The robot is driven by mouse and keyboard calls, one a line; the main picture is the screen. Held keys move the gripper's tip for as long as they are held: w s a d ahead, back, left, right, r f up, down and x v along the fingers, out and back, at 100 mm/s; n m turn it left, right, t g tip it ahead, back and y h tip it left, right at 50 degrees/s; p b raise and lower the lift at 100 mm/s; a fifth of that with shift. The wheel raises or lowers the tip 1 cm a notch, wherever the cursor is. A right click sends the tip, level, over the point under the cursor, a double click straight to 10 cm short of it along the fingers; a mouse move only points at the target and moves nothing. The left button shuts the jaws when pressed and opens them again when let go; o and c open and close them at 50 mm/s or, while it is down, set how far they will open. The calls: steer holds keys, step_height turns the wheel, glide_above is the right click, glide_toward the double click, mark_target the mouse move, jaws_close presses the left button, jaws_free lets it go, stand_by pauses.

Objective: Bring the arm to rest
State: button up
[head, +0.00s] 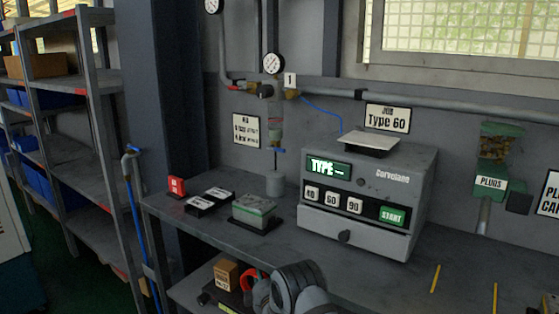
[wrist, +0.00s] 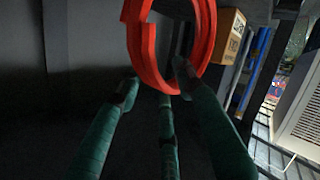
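My gripper (wrist: 156,86) shows in the wrist view as several dark green fingers. Their tips stand apart, and nothing is clearly held between them. A red ring (wrist: 139,50) lies just beyond the fingertips and overlaps them in the picture; I cannot tell whether they touch. In the head view my arm (head: 297,285) reaches in at the bottom centre, low by the front of the bench (head: 225,248). The same ring (head: 248,279) shows on the lower shelf, left of my arm. My fingers are not clear in the head view.
A cardboard box (head: 226,274) stands by the ring. On the bench are a grey machine (head: 368,190), a green-grey block (head: 254,209), black plates (head: 209,198) and a red sign (head: 177,186). Shelving (head: 85,130) and a blue-handled pole (head: 143,230) stand left. The bench's right front is largely clear.

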steer(key=shift+r, duration=0.35)
stand_by(0.3)
